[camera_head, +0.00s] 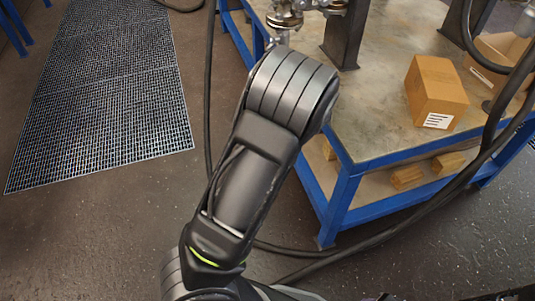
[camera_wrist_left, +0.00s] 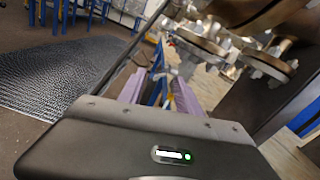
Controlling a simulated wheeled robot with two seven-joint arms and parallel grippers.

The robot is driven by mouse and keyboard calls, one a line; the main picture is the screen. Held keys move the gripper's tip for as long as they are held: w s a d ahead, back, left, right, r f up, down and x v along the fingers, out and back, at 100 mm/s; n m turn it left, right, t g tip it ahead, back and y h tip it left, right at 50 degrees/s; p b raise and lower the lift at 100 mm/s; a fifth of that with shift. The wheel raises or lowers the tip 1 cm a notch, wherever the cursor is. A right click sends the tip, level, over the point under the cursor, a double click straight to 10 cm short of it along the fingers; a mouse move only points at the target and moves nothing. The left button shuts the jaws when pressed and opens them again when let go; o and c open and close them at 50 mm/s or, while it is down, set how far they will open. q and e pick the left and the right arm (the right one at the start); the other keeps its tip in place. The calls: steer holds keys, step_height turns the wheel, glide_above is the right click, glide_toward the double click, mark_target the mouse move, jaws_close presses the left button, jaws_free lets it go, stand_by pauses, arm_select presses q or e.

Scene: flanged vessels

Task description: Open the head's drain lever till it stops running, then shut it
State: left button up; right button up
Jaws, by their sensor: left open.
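Flanged metal fittings (camera_head: 285,20) of the vessel show at the top edge of the head view, cut off by the frame. In the left wrist view, bolted flanges (camera_wrist_left: 203,47) fill the upper right, close beyond the fingers. I cannot make out the drain lever for certain, nor any running liquid. My left gripper (camera_wrist_left: 158,92) is open, its two purple fingers apart just below and left of the flanges, with nothing clearly held between them. In the head view my left arm hides this gripper. My right gripper is in neither view.
A blue-framed table (camera_head: 372,142) bears a closed cardboard box (camera_head: 436,90) and an open box (camera_head: 497,52) at right. Wooden blocks (camera_head: 405,177) lie on its lower shelf. Dark hoses (camera_head: 420,212) cross the right side. A floor grating (camera_head: 100,85) lies at left.

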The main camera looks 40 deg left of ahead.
arm_select(q)
steer(key=s+d+f+n+g+h+p, duration=0.3)
steer(key=s+d+f+g+h+p, duration=0.1)
steer(key=s+f, duration=0.5)
steer(key=s+d+f+n+g+h+p, duration=0.3)
steer(key=s+f, duration=0.6)
steer(key=f, duration=0.3)
steer(key=d+g+p, duration=0.1)
steer(key=d+g, duration=0.1)
steer(key=shift+s+d+n+h+p, duration=0.25)
steer(key=shift+d+n+h+p, duration=0.05)
steer(key=shift+h, duration=0.1)
